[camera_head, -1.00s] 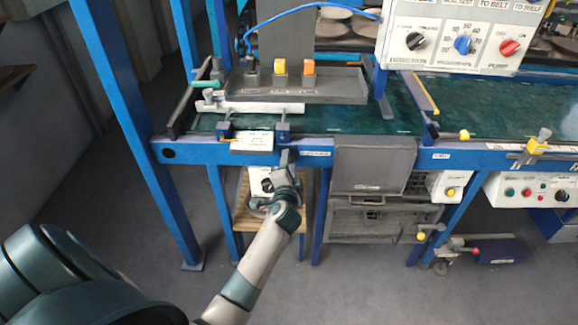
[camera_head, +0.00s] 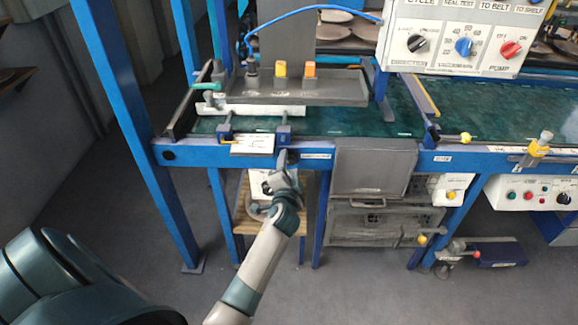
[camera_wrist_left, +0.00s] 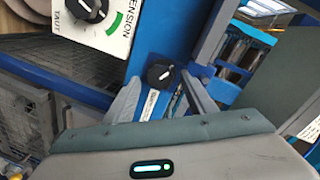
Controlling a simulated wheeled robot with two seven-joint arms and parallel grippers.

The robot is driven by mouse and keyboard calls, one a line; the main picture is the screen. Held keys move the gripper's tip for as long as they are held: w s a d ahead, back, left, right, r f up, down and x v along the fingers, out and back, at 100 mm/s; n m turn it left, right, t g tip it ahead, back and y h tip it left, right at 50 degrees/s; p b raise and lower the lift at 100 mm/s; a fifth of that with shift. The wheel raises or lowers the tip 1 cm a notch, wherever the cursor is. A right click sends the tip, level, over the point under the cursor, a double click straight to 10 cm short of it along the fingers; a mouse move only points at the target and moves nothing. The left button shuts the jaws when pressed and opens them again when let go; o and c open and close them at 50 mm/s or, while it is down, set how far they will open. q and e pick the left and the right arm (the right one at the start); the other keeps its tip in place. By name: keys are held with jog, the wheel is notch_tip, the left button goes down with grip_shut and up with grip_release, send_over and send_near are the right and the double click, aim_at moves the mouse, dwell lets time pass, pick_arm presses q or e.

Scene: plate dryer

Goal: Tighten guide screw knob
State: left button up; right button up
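A small black knob with a white pointer line (camera_wrist_left: 160,74) sits on the blue frame in the left wrist view, beside a white label strip (camera_wrist_left: 149,104). My left gripper (camera_wrist_left: 159,82) has its two grey fingers spread, one on either side of the knob, with a visible gap on each side. I cannot tell how far the knob reaches in between them. In the head view my left gripper (camera_head: 283,160) is at the front blue rail (camera_head: 320,146), right of a white plate. The knob is not clear there, hidden by the gripper. My right gripper is not in view.
A white tension panel with a larger black knob (camera_wrist_left: 88,8) is close to the upper left of my fingers. A grey bin (camera_head: 373,170) hangs right of my gripper. A control box (camera_head: 455,45) stands above right. Blue posts flank the arm.

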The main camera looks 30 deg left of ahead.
pick_arm(q)
jog(key=shift+s, duration=0.1)
jog(key=b+v, duration=0.1)
jog(key=v, duration=1.6)
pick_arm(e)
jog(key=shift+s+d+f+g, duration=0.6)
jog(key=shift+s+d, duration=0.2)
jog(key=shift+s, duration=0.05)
pick_arm(q)
jog(key=shift+s, duration=0.1)
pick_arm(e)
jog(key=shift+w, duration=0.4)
